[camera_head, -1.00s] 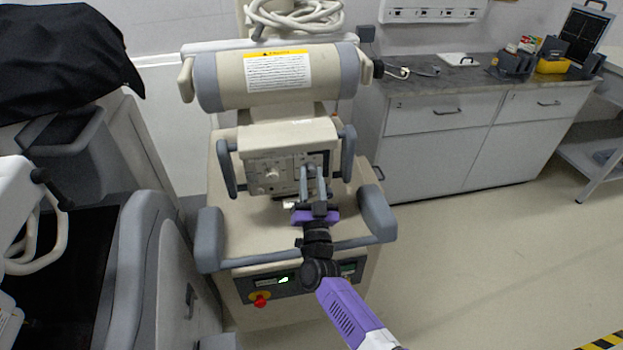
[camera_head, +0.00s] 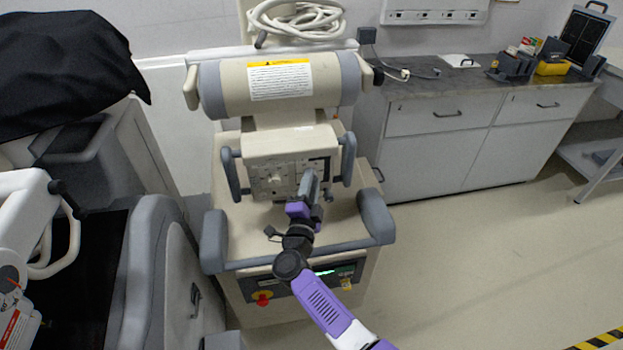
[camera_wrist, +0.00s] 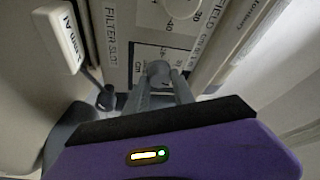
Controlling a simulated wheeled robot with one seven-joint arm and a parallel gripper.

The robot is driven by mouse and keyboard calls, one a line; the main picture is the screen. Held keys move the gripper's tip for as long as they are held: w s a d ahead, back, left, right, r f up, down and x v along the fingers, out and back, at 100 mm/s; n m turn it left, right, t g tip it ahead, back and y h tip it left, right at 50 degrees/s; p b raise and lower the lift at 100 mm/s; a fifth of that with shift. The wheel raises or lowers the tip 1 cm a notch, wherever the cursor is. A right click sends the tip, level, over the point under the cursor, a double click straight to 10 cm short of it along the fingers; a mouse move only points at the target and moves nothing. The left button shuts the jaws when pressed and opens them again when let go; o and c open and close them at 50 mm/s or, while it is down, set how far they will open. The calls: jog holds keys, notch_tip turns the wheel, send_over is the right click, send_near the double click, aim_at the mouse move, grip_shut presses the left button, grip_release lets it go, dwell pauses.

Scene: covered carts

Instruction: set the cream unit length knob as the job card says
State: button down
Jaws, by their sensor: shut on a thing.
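The cream unit (camera_head: 262,147) stands ahead with its control panel facing me. In the wrist view, my gripper (camera_wrist: 160,88) has its two grey fingers on either side of a small grey knob (camera_wrist: 158,69) and is shut on it. A boxed scale is printed around this knob; I cannot read its setting surely. A larger pale round knob (camera_wrist: 182,6) sits beyond it, near a printed "30". In the head view, my gripper (camera_head: 311,174) reaches the panel's right part and hides the held knob. I cannot pick out a readable job card.
Grey handles (camera_head: 348,158) flank the panel, and a grey rail (camera_head: 245,264) crosses the front. A red button (camera_head: 262,299) is low on the base. A black-covered cart (camera_head: 65,60) crowds the left. A white tag (camera_wrist: 60,38) hangs near the wrist. Floor at right is clear.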

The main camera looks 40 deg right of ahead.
jog(key=shift+m+g+p, duration=0.3)
jog(key=shift+m, duration=0.7)
jog(key=c, duration=1.1)
grip_release()
jog(key=shift+o, duration=0.2)
jog(key=r+v, duration=0.1)
jog(key=v, duration=0.6)
jog(key=shift+s+a+f, duration=0.25)
jog(key=shift+a+f, duration=0.05)
jog(key=shift+f, duration=0.15)
